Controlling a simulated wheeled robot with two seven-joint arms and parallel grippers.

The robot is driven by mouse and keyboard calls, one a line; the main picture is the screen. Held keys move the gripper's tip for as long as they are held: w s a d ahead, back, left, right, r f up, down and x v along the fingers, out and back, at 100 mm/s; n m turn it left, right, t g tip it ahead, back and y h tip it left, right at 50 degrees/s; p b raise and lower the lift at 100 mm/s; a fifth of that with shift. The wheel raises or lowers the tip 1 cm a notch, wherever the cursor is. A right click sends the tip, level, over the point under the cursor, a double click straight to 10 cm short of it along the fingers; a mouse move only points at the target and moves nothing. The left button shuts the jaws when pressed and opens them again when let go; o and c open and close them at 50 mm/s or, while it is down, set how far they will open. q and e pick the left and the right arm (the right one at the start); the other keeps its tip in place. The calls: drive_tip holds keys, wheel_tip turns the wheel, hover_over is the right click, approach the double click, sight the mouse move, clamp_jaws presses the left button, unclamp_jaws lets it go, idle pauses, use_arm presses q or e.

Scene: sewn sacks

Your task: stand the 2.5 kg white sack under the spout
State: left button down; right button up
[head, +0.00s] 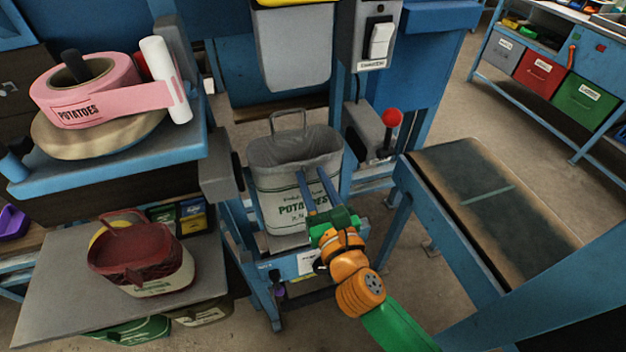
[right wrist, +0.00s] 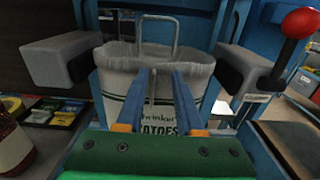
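The white sack (head: 270,190) with green "POTATOES" print stands upright and open-mouthed below the grey spout (head: 293,60). The small weight print below is too blurred to read. A thin metal loop (head: 289,122) rises at the back of its mouth. The sack also shows in the right wrist view (right wrist: 115,82). My right gripper (head: 312,174) is in front of the sack, fingers pointing at its printed face. In the right wrist view the gripper's fingers (right wrist: 162,72) are apart, with print visible between them; I cannot tell whether they touch it. My left gripper is not in view.
Grey clamp blocks (right wrist: 55,62) flank the sack, the other one on the right (right wrist: 250,66). A red-knobbed lever (head: 392,118) is beside it. A dark red sack (head: 140,262) stands on the left shelf (head: 60,295). A belt-topped bench (head: 480,200) is at right.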

drive_tip(key=shift+f, duration=0.1)
drive_tip(key=b+v, duration=0.3)
drive_tip(key=v, duration=0.8)
wheel_tip(320, 180, down, 17)
drive_tip(key=w+d+n+g, duration=0.2)
drive_tip(key=w+n, duration=0.1)
drive_tip(key=n, duration=1.3)
drive_tip(key=s+d+f+n+g+h, duration=0.1)
drive_tip(key=s+d+f+n+g, duration=0.2)
drive_tip(key=f, duration=0.4)
drive_tip(key=s+d+f+n+g+h, duration=0.1)
drive_tip(key=s+f+n, duration=0.2)
drive_tip(key=f+n, duration=0.3)
drive_tip(key=s+d+f+n+g, duration=0.2)
drive_tip(key=s+f+g, duration=0.1)
drive_tip(key=f, duration=0.4)
drive_tip(key=s+d+f+n+g+h, duration=0.1)
drive_tip(key=s+d+f+n+g, duration=0.1)
drive_tip(key=s, duration=0.4)
drive_tip(key=s+d+f+n+g+h, duration=0.1)
drive_tip(key=s+d+f+n+g, duration=0.1)
drive_tip(key=s+f, duration=0.3)
drive_tip(key=s+d+f+n+g+h, duration=0.1)
drive_tip(key=s+d+f+n+g, duration=0.2)
drive_tip(key=s, duration=0.5)
drive_tip(key=shift+f+n+h, duration=0.3)
drive_tip(key=shift+f+n, duration=0.1)
drive_tip(key=shift+n, duration=0.1)
